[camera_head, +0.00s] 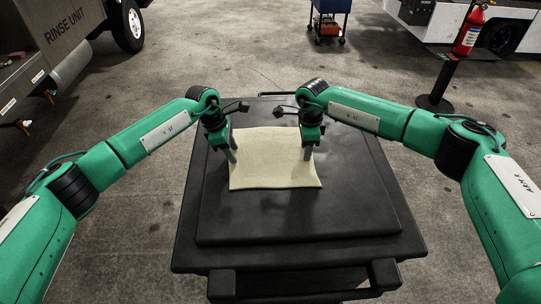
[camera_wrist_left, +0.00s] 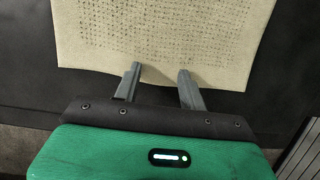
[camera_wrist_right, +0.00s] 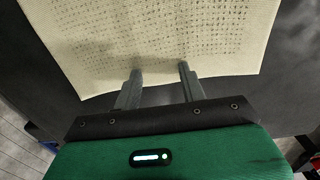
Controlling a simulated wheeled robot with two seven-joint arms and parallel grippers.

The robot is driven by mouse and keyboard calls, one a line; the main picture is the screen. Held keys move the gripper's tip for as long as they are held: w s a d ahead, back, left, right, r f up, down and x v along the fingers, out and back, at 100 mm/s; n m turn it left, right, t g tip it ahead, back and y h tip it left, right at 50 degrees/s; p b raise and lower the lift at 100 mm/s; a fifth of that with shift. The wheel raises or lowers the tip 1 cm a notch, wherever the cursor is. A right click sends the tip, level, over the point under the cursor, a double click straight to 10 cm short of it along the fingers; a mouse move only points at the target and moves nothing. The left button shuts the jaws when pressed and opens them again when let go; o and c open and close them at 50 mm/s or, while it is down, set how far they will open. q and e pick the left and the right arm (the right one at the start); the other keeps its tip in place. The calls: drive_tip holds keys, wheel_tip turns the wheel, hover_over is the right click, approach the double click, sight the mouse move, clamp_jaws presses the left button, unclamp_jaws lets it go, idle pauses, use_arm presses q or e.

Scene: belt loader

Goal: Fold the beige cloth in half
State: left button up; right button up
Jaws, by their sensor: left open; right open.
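The beige cloth (camera_head: 273,168) lies flat on the black cart top, roughly rectangular. My left gripper (camera_head: 231,152) is at its left edge, fingers pointing down. My right gripper (camera_head: 308,150) is at its right edge, also pointing down. In the left wrist view the cloth (camera_wrist_left: 160,35) lies beyond the spread fingers of the left gripper (camera_wrist_left: 158,80), whose tips reach its edge. In the right wrist view the cloth (camera_wrist_right: 150,40) lies under the parted fingertips of the right gripper (camera_wrist_right: 160,70). Both grippers are open; I cannot tell whether the fingertips touch the cloth.
The black cart top (camera_head: 300,222) has bare room in front of the cloth and on both sides. A fire extinguisher (camera_head: 469,30) on a stand is at the back right. A blue trolley (camera_head: 330,12) stands behind, and a rinse unit (camera_head: 60,40) at the back left.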

use_arm(q)
drive_tip(key=shift+f, duration=0.15)
use_arm(e)
drive_tip(key=shift+f, duration=0.15)
use_arm(q)
drive_tip(key=shift+s, duration=0.1)
clamp_jaws()
use_arm(e)
drive_tip(key=shift+s, duration=0.1)
clamp_jaws()
use_arm(q)
drive_tip(key=shift+f, duration=0.1)
drive_tip(key=shift+r, duration=0.2)
